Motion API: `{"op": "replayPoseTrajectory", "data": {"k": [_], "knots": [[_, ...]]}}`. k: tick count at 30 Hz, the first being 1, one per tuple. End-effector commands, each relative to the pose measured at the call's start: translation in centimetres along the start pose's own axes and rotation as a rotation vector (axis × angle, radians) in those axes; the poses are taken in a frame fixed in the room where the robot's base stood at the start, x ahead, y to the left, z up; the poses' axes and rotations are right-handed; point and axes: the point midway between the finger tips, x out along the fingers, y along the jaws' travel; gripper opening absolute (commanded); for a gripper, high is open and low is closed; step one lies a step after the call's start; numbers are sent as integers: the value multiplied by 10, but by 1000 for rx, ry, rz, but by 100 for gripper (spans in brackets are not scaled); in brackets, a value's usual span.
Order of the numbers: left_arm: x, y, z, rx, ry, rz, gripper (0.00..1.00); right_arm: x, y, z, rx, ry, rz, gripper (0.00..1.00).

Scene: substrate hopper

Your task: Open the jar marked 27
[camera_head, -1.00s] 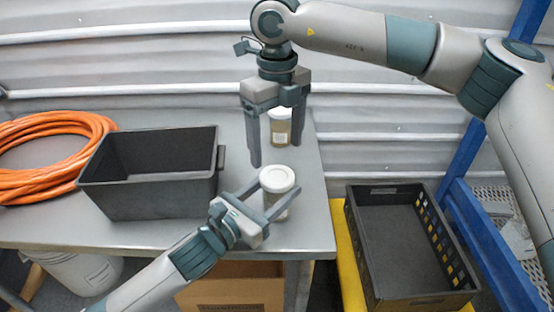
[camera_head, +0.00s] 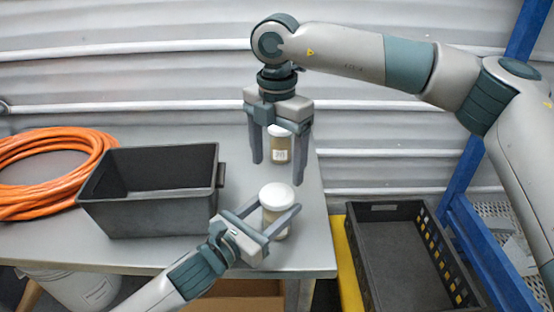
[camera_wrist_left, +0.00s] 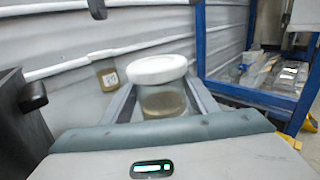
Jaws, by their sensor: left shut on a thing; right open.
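A jar with a white lid (camera_head: 276,196) stands at the table's right end. My left gripper (camera_head: 272,208) is shut on its body from the front, with one finger on each side. This jar also fills the middle of the left wrist view (camera_wrist_left: 160,72); no label shows on it there. A second jar (camera_head: 279,150) with a white lid and a number label stands farther back. It also shows in the left wrist view (camera_wrist_left: 106,72); its label is too blurred to read surely.
A dark open bin (camera_head: 150,212) stands on the table (camera_head: 60,245) to the left, close to my left gripper. An orange hose coil (camera_head: 45,200) lies at the far left. A black crate (camera_head: 385,208) sits right of the table, beside a blue rack (camera_head: 455,185).

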Motion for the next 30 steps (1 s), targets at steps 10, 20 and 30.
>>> {"op": "replayPoseTrajectory", "data": {"k": [10, 20, 30], "knots": [[0, 0, -1, 0, 1, 0, 0, 0, 0, 0, 403, 0, 0, 75], [0, 0, -1, 0, 1, 0, 0, 0, 0, 0, 484, 0, 0, 75], [0, 0, -1, 0, 2, 0, 0, 3, 0, 0, 481, 0, 0, 75]]}}
